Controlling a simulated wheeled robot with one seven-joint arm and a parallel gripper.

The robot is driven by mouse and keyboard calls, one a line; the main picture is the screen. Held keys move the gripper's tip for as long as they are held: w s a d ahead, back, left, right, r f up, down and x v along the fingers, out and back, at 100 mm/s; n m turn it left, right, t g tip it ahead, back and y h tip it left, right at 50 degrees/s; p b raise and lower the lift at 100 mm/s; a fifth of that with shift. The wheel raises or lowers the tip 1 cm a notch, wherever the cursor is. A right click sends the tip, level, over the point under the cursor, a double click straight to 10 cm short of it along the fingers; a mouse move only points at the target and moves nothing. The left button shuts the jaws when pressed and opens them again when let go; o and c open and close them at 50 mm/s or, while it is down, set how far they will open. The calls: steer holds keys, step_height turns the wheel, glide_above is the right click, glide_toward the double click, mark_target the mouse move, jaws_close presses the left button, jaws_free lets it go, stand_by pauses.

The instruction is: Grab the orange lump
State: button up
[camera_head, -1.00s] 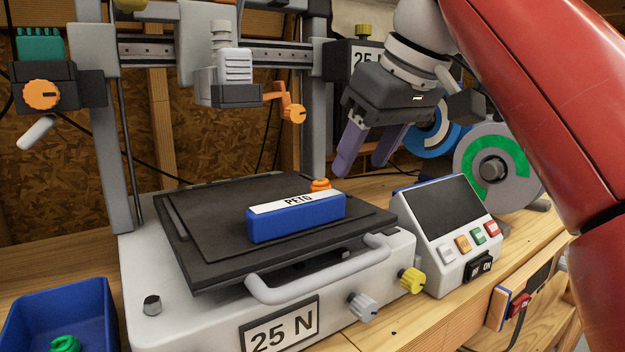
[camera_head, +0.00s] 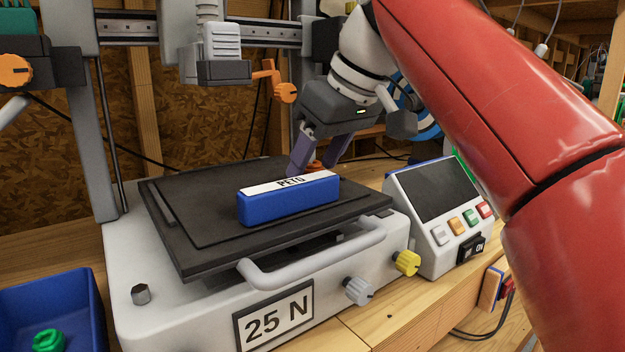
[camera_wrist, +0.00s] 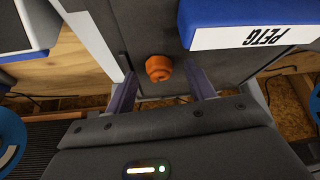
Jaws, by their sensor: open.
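The orange lump (camera_wrist: 158,68) sits on the dark print bed (camera_head: 180,228), behind the blue PETG block (camera_head: 288,203). In the head view only a small part of the lump (camera_head: 315,166) shows behind the block and near my fingers. My gripper (camera_head: 317,172) is open and low over the back right of the bed. In the wrist view my gripper (camera_wrist: 163,92) has its purple fingers to either side of and below the lump, which appears just beyond the gap between the tips. I cannot tell whether a finger touches it.
The blue block, also in the wrist view (camera_wrist: 225,18), stands close beside the lump. A control box (camera_head: 437,215) with coloured buttons stands right of the printer. The printer's orange lever (camera_head: 285,92) hangs above the bed. A blue bin (camera_head: 50,300) holds a green piece.

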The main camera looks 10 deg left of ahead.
steer(key=shift+a+f, duration=0.15)
steer(key=shift+f, duration=0.1)
steer(key=c, duration=1)
steer(key=shift+r, duration=0.1)
